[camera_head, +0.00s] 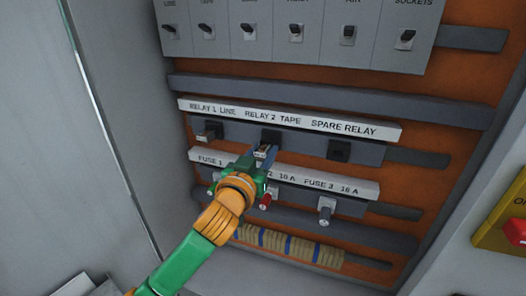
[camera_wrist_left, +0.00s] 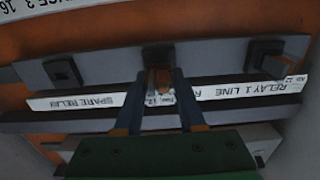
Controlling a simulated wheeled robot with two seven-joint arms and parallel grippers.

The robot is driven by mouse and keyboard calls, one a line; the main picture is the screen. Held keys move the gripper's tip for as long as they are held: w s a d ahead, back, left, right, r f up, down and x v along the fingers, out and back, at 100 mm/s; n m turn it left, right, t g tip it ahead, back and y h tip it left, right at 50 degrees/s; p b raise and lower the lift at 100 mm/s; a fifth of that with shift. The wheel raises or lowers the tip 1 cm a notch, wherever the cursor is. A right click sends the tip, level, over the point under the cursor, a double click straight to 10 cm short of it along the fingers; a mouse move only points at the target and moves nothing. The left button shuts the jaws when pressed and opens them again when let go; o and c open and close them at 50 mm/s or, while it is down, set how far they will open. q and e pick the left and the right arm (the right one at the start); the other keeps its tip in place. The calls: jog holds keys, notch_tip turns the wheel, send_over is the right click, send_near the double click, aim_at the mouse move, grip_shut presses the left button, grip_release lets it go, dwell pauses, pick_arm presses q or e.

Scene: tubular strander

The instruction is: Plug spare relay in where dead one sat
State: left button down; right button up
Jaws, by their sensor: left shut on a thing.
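My left gripper (camera_head: 264,153) reaches up from below to the relay 2 TAPE socket (camera_head: 271,135). It is shut on a small relay (camera_wrist_left: 160,84), which shows between the fingers in the left wrist view. The relay is at or just in front of the dark socket (camera_wrist_left: 158,54); I cannot tell whether its pins are in. The spare relay socket (camera_head: 339,150) is a dark block with no relay body visible on it; it also shows in the left wrist view (camera_wrist_left: 62,72). A relay (camera_head: 209,131) sits in the relay 1 LINE socket. My right gripper is not in view.
A labelled fuse row (camera_head: 330,183) runs just below, partly behind my left gripper, with a red fuse cap (camera_head: 265,201) and a grey fuse holder (camera_head: 326,208). Switches (camera_head: 296,32) line the panel above. A red button on a yellow plate (camera_head: 494,228) is at the right.

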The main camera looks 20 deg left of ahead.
pick_arm(q)
jog(key=shift+w, duration=0.35)
jog(key=shift+w, duration=0.35)
jog(key=shift+w, duration=0.3)
jog(key=shift+c, duration=2.1)
grip_release()
jog(key=shift+s, duration=0.1)
